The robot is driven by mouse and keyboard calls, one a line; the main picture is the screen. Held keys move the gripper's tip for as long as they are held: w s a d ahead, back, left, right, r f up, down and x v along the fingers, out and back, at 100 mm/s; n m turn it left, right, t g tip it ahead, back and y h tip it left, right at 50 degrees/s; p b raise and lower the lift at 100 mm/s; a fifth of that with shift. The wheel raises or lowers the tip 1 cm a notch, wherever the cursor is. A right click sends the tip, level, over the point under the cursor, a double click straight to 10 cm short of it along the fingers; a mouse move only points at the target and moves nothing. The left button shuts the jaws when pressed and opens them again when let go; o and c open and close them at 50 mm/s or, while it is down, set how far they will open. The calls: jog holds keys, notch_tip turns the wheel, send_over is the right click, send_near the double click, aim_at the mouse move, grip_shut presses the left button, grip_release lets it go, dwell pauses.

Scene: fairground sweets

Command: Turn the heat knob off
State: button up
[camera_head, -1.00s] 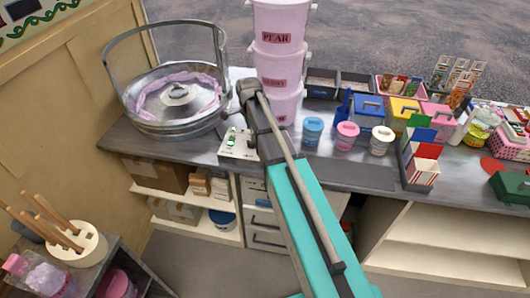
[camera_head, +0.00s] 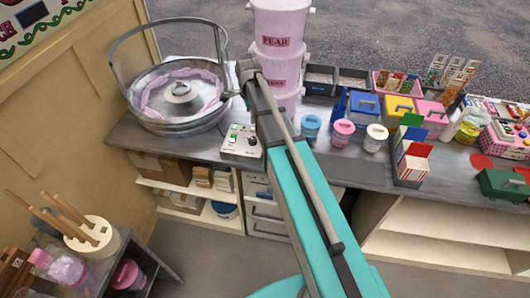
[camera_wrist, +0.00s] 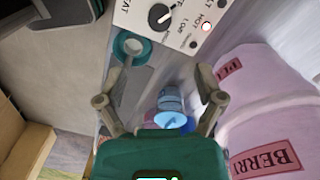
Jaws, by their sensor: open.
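The heat knob (camera_wrist: 160,17) is a round black knob with a white pointer mark, on a white control panel (camera_wrist: 185,40) at the top of the wrist view. Part of the panel is cut off by the frame edge. In the head view the control box (camera_head: 242,141) sits on the counter in front of the metal bowl. My gripper (camera_wrist: 166,68) is open and empty, its fingers apart and below the knob in the picture, not touching it. In the head view my arm hides most of the gripper.
A metal candyfloss bowl (camera_head: 180,95) with a raised hoop stands left of the control box. Pink tubs (camera_head: 281,60) are stacked behind my arm. Several small tubs (camera_head: 343,132) and boxes line the counter (camera_head: 350,174) to the right. A teal ring (camera_wrist: 132,48) shows near my left finger.

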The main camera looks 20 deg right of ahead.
jog(key=s+f+n+b, duration=0.1)
jog(key=s+n+b, duration=0.1)
jog(key=s+n, duration=1.6)
jog(key=shift+s+a+f+t, duration=0.2)
jog(key=shift+s+t, duration=0.1)
jog(key=shift+s, duration=0.7)
dwell(1.5)
